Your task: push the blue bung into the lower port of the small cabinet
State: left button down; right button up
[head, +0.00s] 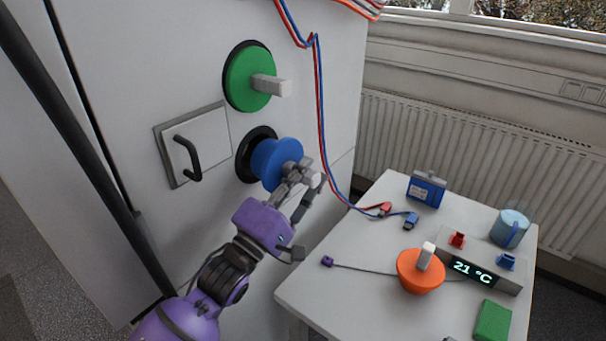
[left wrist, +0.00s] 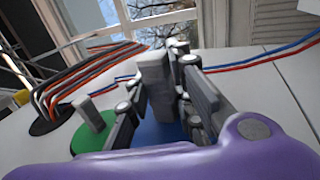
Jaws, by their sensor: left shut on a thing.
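The blue bung (head: 275,163) is at the lower port (head: 245,158) of the small cabinet (head: 100,45), its flange standing out from the port's black ring. Part of its blue body shows between ring and flange; how deep it sits, I cannot tell. My left gripper (head: 308,181) is shut on the bung's grey handle. In the left wrist view, the handle (left wrist: 156,82) stands between the fingers, with the blue flange (left wrist: 160,133) behind it. My right gripper is not in view.
A green bung (head: 247,80) sits in the upper port. A hatch with a black handle (head: 190,158) is left of the lower port. Red and blue cables (head: 319,100) hang close to the right. A side table (head: 350,245) holds an orange bung (head: 418,274), a display and a mug.

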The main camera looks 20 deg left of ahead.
aim_at(279, 164)
pick_arm(q)
jog(key=shift+w+a, duration=0.3)
jog(key=shift+a, duration=0.55)
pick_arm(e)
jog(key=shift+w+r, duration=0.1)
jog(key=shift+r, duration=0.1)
pick_arm(q)
jog(key=shift+r+p, duration=0.1)
jog(key=shift+p, duration=0.2)
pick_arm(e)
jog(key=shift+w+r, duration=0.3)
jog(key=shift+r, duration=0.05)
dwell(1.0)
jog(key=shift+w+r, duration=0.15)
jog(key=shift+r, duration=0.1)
pick_arm(q)
jog(key=shift+w+a, duration=0.25)
jog(key=shift+a, duration=0.45)
jog(key=shift+w+a, duration=0.3)
jog(key=shift+a, duration=0.4)
jog(key=shift+w+a, duration=0.25)
jog(key=shift+a, duration=0.45)
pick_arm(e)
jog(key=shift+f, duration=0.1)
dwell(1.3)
